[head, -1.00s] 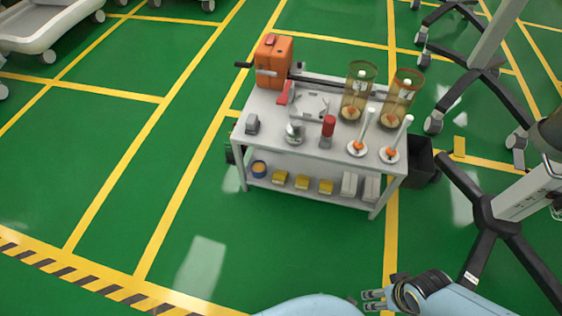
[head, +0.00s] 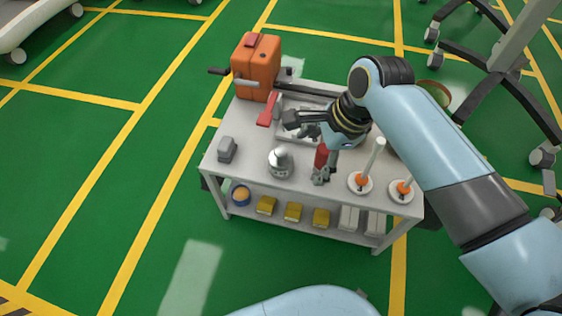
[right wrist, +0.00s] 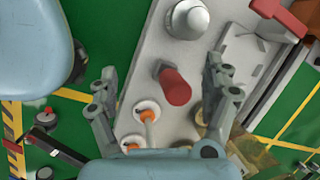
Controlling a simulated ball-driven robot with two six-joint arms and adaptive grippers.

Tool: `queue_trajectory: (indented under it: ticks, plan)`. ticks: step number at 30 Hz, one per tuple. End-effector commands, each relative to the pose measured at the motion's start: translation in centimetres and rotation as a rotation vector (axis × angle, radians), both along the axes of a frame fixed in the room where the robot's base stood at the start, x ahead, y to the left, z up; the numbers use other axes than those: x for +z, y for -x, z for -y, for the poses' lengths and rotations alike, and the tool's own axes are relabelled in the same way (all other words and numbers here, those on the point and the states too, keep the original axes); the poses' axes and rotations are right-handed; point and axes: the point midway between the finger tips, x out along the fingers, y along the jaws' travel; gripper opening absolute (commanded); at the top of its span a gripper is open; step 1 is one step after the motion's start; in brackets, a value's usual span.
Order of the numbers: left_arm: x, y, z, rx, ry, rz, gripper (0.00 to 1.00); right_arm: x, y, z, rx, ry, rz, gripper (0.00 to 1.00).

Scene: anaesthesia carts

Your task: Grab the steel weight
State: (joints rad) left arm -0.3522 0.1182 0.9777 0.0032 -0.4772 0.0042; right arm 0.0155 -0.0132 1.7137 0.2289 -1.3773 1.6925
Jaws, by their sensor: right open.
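The steel weight (head: 280,162), a shiny rounded metal piece, stands on the white cart's top (head: 247,172) near its front middle. It also shows at the top of the right wrist view (right wrist: 187,18), beyond my fingertips. My right gripper (head: 303,147) is open and empty over the cart, to the right of the weight, with its fingers spread. In the right wrist view my gripper (right wrist: 165,85) has the red-topped cylinder (right wrist: 175,87) in line between its fingers; I cannot tell how far below it is. My left gripper is not in view.
An orange box with a crank (head: 256,65) stands at the cart's back left. A grey block (head: 227,149) is at the front left. Two white posts on round bases (head: 361,182) stand at the front right. A red-handled piece (head: 268,110) lies behind the weight.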

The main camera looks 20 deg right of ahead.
Motion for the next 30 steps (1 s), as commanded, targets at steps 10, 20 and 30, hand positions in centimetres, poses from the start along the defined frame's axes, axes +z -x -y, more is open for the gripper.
queue_trajectory:
  ticks: [10,20,30]
  plan:
    - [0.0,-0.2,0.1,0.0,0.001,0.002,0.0,-0.8,-5.0,-3.1,-0.391,-0.17,-0.106,0.83]
    - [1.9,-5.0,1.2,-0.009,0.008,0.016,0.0,-4.2,-5.9,-4.2,-0.417,-0.181,-0.116,0.83]
    - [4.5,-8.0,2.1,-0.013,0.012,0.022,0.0,-6.0,-6.4,-4.8,-0.414,-0.178,-0.112,0.83]
